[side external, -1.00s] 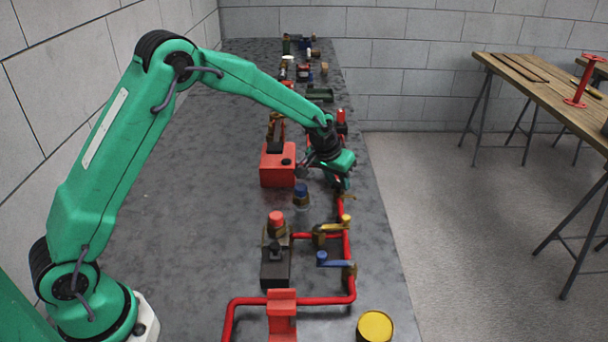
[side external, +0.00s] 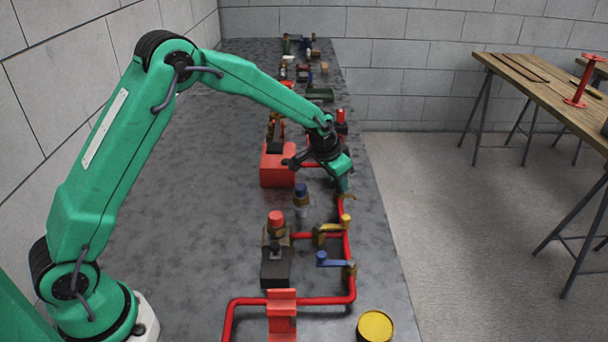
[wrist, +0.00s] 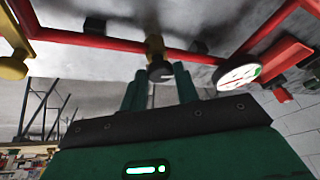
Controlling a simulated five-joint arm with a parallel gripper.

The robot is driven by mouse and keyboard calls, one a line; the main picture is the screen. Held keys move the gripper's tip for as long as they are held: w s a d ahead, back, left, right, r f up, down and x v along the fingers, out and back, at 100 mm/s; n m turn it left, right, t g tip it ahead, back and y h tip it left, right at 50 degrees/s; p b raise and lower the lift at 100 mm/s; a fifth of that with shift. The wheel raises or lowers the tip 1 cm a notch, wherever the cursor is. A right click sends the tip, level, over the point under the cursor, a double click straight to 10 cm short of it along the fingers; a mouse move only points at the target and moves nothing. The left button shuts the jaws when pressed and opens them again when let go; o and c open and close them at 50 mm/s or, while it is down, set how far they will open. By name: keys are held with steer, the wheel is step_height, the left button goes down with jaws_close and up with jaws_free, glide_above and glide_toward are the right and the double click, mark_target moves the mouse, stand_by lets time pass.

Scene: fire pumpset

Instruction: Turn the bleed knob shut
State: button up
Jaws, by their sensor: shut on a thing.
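The bleed knob (wrist: 160,73) shows in the wrist view as a small dark round knob with a pale line on its face. It sits on a brass stem (wrist: 154,46) that joins the red pipe (wrist: 95,41). My gripper (wrist: 161,80) has its two green fingers on either side of the knob and is shut on it. In the side view my gripper (side external: 343,186) points down over the red pipe line near the table's right edge, and it hides the knob there.
A white-faced gauge (wrist: 238,75) is close to the right finger in the wrist view. In the side view a yellow-handled valve (side external: 345,219), a blue-handled valve (side external: 322,258) and a red box (side external: 277,170) stand nearby. The left of the grey table (side external: 200,220) is clear.

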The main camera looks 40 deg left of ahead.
steer(key=shift+r, duration=0.1)
steer(key=o, duration=1)
steer(key=shift+c, duration=0.2)
steer(key=shift+r, duration=0.1)
steer(key=v, duration=0.7)
steer(key=shift+r, duration=0.25)
steer(key=shift+s+a, duration=0.1)
steer(key=shift+s, duration=0.05)
